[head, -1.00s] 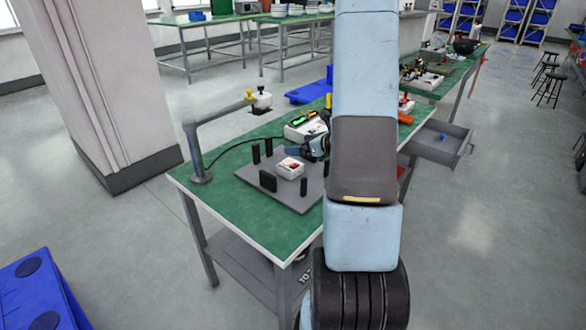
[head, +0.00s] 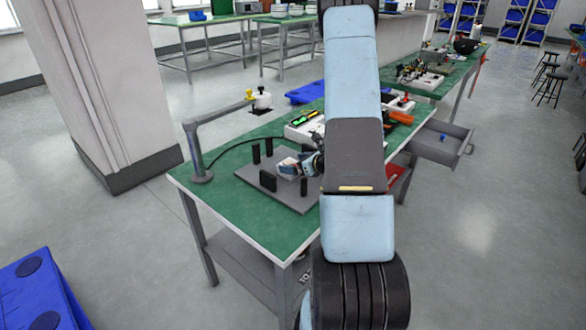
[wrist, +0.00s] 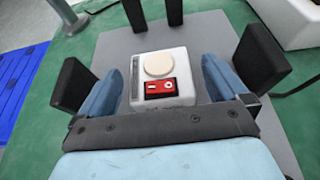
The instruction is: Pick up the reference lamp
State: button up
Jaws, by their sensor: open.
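The reference lamp appears to be the small white box with a round cream dome and a red switch (wrist: 160,82) in the wrist view. It sits on a grey plate (wrist: 120,45) among black upright blocks. My gripper (wrist: 160,68) is open, with one blue finger at the left of the box and one at the right. Gaps show between the fingers and the box, and nothing is held. In the head view my gripper (head: 292,164) is low over the plate (head: 288,203) and largely hides the box.
Black upright blocks (head: 268,181) stand around the box, close outside my fingers. A grey bent stand (head: 194,150) rises at the left table corner, with a cable running behind the plate. A white tray of tools (head: 303,125) lies behind. An open drawer (head: 440,148) juts out at right.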

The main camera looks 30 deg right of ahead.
aim_at(288, 162)
jog(key=shift+x, duration=2.3)
jog(key=shift+c, duration=0.5)
jog(key=c, duration=0.9)
